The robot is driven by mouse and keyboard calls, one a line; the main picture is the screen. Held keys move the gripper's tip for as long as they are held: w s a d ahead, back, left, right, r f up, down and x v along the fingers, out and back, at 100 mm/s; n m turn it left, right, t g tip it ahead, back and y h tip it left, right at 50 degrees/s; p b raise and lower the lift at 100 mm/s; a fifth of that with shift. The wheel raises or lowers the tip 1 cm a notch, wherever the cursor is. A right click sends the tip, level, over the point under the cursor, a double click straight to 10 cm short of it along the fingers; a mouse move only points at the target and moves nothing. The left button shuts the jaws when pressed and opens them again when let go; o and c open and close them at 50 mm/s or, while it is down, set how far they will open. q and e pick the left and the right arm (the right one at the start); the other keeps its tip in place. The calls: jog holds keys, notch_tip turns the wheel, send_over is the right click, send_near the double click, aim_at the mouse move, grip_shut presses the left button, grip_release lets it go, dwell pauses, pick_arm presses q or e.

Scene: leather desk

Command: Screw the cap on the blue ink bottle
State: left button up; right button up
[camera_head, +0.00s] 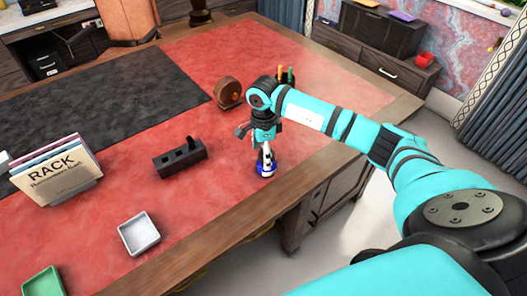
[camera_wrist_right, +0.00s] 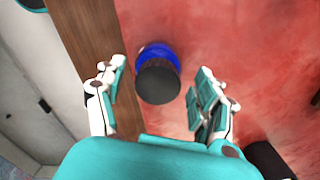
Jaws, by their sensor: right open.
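The blue ink bottle (camera_head: 265,170) stands on the red leather near the desk's right edge, just below my right gripper (camera_head: 265,154). It also shows in the right wrist view (camera_wrist_right: 160,50), with a dark round cap (camera_wrist_right: 158,83) over its top. I cannot tell whether the cap is threaded on. My right gripper (camera_wrist_right: 161,72) is open, pointing down, with one finger on each side of the cap and a gap on both sides. In the head view the cap is hidden by the gripper. My left gripper does not show.
A black block with holes (camera_head: 180,160) stands left of the bottle, and a white tray (camera_head: 139,235) nearer. A green tray (camera_head: 43,284) and a book rack (camera_head: 65,180) are at left. A round wooden item (camera_head: 228,93) and a pen holder stand behind my right gripper.

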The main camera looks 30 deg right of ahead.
jog(key=shift+f, duration=0.15)
jog(key=shift+c, duration=0.2)
jog(key=c, duration=1.1)
jog(key=shift+c, duration=0.2)
jog(key=shift+f, duration=0.1)
